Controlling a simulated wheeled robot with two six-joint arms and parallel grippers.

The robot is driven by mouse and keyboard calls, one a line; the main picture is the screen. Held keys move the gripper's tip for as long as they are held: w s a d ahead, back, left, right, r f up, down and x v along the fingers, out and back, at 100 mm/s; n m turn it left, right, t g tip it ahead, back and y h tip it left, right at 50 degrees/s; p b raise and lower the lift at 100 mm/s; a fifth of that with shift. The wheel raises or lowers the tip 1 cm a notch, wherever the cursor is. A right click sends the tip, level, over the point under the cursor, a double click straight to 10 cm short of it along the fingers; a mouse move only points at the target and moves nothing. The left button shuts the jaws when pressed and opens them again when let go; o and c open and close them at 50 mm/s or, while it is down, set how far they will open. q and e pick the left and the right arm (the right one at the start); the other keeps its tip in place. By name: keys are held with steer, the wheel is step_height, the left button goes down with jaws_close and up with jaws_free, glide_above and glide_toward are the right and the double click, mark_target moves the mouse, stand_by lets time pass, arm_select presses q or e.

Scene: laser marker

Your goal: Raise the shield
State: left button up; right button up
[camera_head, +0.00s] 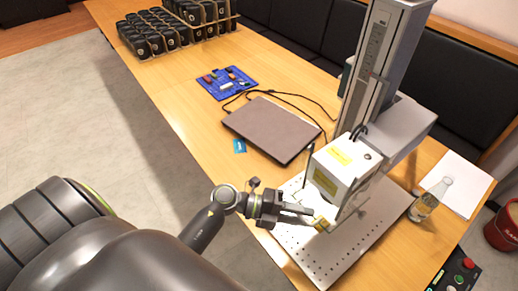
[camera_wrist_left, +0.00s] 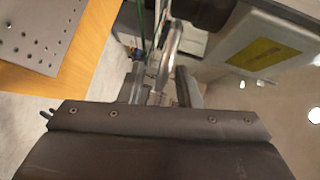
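The laser marker (camera_head: 345,170) is a white head with a yellow label on a tall grey column. The shield cannot be made out clearly; a small yellow patch (camera_head: 321,224) and thin, clear-looking edges show under the head. My left gripper (camera_head: 313,217) is at the lower left of the head, with its fingertips beside the yellow patch. Its fingers look apart, and whether they touch anything is unclear. In the left wrist view the fingers (camera_wrist_left: 162,88) show with a gap, near a yellow-labelled surface (camera_wrist_left: 262,53). My right gripper is not in view.
The perforated base plate (camera_head: 325,262) lies below the head on the wooden table (camera_head: 180,95). A closed laptop (camera_head: 270,128), a blue board (camera_head: 226,82), a glass bottle (camera_head: 430,198), white paper (camera_head: 457,183) and a control box (camera_head: 455,272) surround the machine.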

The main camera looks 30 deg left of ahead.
arm_select(q)
steer(key=b+v, duration=0.4)
steer(key=v, duration=1.3)
steer(key=shift+a+b, duration=0.2)
steer(key=shift+b, duration=0.2)
steer(key=w+a+f+n+t+y, duration=0.6)
steer(key=a+f+n+t+y, duration=0.2)
steer(key=a+f+n, duration=0.4)
steer(key=s+a+f+n+g+y, duration=0.1)
steer(key=s+f+n+y, duration=0.15)
steer(key=f, duration=0.35)
steer(key=s+a+f+n+y, duration=0.1)
steer(key=a+f+n+y, duration=0.1)
steer(key=f+n, duration=0.3)
steer(key=s+a+f+n+g+y, duration=0.1)
steer(key=s+f+n+y, duration=0.15)
steer(key=f, duration=0.45)
steer(key=s+d+f+n+g+y, duration=0.25)
steer(key=s+f+n+g, duration=0.3)
steer(key=s+f, duration=0.75)
steer(key=s+d+f+n+g+h, duration=0.1)
steer(key=s+d+f+g, duration=0.5)
steer(key=s, duration=0.7)
steer(key=d+f+n, duration=0.1)
steer(key=d+f, duration=0.1)
steer(key=d, duration=0.2)
steer(key=shift+s+d+f+h, duration=0.2)
steer(key=shift+s+h, duration=0.15)
